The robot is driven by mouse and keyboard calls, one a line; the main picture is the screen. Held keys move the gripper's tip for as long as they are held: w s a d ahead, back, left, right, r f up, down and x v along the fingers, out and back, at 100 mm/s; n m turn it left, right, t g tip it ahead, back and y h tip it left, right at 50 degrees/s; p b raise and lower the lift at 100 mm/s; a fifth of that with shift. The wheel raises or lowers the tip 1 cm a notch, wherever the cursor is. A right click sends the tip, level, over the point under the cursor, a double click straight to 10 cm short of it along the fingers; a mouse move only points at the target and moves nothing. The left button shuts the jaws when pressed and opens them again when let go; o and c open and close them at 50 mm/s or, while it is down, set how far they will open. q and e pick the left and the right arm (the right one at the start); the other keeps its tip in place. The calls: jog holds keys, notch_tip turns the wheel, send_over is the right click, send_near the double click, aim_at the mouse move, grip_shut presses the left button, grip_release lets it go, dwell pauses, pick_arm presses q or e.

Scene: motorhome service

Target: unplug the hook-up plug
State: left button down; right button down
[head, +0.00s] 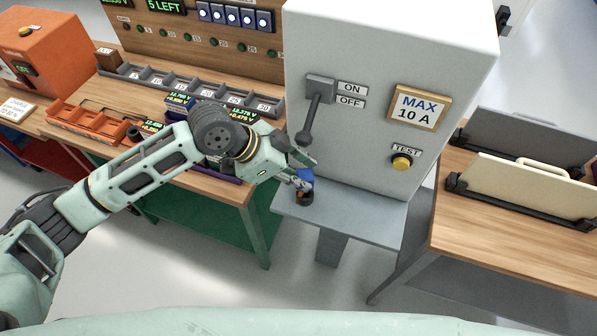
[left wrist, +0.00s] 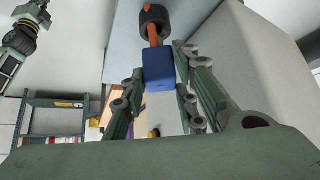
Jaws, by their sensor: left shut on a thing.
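The hook-up plug has a blue block-shaped body (head: 306,174), which also shows in the left wrist view (left wrist: 159,71). An orange shaft (left wrist: 152,33) runs from it to a black ring-shaped socket (head: 305,197) on a grey shelf; the socket also shows in the left wrist view (left wrist: 153,15). My left gripper (head: 303,178) is shut on the blue body from above, one finger on each side. The orange shaft still reaches the ring; how deep it sits is hidden. My right gripper's fingers are not seen.
A white cabinet (head: 370,100) stands behind the plug, with a grey lever (head: 313,115) by ON and OFF labels and a yellow TEST button (head: 401,162). The grey shelf (head: 350,220) is otherwise clear. Wooden benches flank it.

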pick_arm(q)
jog(key=shift+f, duration=0.2)
jog(key=shift+f+b, duration=0.3)
jog(key=shift+f, duration=0.2)
jog(key=shift+f+b, duration=0.45)
jog(key=shift+f, duration=0.7)
jog(key=c, duration=1.3)
grip_release()
